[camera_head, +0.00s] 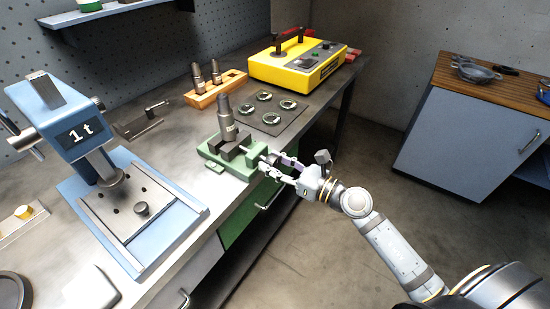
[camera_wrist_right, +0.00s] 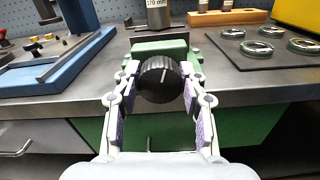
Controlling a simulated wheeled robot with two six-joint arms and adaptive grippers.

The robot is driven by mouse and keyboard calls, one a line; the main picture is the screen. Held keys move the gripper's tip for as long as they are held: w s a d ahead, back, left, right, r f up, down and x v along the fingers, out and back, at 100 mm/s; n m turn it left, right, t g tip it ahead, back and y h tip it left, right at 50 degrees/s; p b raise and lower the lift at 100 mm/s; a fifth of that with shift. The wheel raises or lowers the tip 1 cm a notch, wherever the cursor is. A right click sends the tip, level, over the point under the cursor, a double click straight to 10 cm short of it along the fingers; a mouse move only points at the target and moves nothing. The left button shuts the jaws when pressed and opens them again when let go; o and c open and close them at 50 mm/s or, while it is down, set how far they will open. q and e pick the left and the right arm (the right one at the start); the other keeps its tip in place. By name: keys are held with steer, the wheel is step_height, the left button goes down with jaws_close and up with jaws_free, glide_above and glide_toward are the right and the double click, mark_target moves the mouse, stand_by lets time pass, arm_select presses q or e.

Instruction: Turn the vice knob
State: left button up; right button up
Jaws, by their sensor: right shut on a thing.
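The green vice (camera_head: 232,156) sits at the front edge of the workbench with a grey metal cylinder (camera_head: 226,118) upright at its dark jaws. The vice knob (camera_wrist_right: 160,80) is black and ribbed with a white mark line, and it faces my right wrist camera. My right gripper (camera_head: 275,163) is at the front end of the vice, its fingers on both sides of the knob. In the right wrist view the fingers (camera_wrist_right: 161,88) are shut on the knob. The knob is largely hidden by the gripper in the head view. My left gripper is not in view.
A blue press (camera_head: 70,130) marked "1 t" stands left of the vice. Behind the vice are a dark plate with several rings (camera_head: 268,111), an orange rack (camera_head: 215,88) with cylinders and a yellow box (camera_head: 297,65). Open floor lies right of the bench.

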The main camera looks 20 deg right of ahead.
steer(key=shift+r+m+p, duration=0.2)
steer(key=shift+m+p, duration=0.6)
steer(key=shift+m, duration=0.2)
steer(key=m+p, duration=1.4)
steer(key=shift+f, duration=0.1)
steer(key=shift+f+m+p, duration=0.15)
steer(key=shift+m+p, duration=0.65)
steer(key=shift+m, duration=0.25)
steer(key=shift+f+m+p, duration=0.1)
steer(key=shift+m+p, duration=0.65)
steer(key=shift+m, duration=0.3)
steer(key=o, duration=1.2)
steer(key=shift+c, duration=0.2)
steer(key=shift+d, duration=0.1)
steer(key=v, duration=1.2)
